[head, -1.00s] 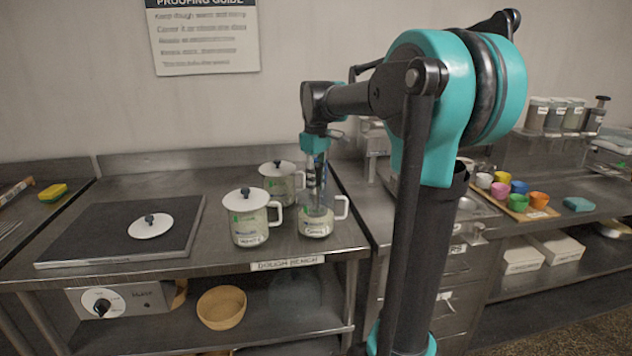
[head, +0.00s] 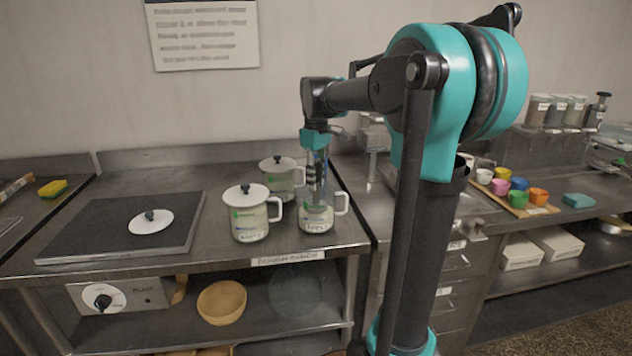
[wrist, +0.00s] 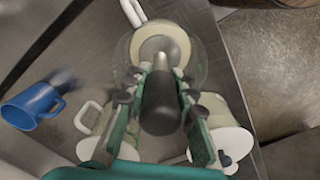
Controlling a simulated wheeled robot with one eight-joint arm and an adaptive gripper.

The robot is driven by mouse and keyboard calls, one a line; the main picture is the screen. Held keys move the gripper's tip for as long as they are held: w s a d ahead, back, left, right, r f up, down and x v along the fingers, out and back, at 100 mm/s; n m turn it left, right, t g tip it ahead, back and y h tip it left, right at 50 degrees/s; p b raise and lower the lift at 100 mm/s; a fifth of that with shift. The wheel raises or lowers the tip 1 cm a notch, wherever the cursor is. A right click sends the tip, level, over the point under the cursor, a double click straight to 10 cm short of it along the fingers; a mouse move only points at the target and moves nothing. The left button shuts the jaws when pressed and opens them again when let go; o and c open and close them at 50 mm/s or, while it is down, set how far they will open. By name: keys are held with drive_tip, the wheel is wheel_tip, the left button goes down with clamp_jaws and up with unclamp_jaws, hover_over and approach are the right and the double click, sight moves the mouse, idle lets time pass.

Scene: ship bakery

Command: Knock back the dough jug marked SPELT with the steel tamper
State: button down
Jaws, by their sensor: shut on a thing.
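My gripper (head: 314,172) is shut on the dark handle of the tamper (wrist: 160,105) and points down over the open jug (head: 318,217) at the bench's right end. In the wrist view, the tamper's steel part (wrist: 178,74) reaches toward the pale dough (wrist: 162,46) in the clear jug. I cannot tell whether it touches the dough. The open jug's label is too blurred to read surely. Two lidded jugs stand beside it: the front-left jug (head: 249,220) and the rear jug (head: 279,180). A loose white lid (head: 151,221) lies on the dark board.
The dark board (head: 90,235) fills the bench's left part. Coloured cups (head: 518,198) stand on a wooden board at the right. A wooden bowl (head: 221,302) sits on the lower shelf.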

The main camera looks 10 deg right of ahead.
drive_tip(key=shift+r, duration=5.1)
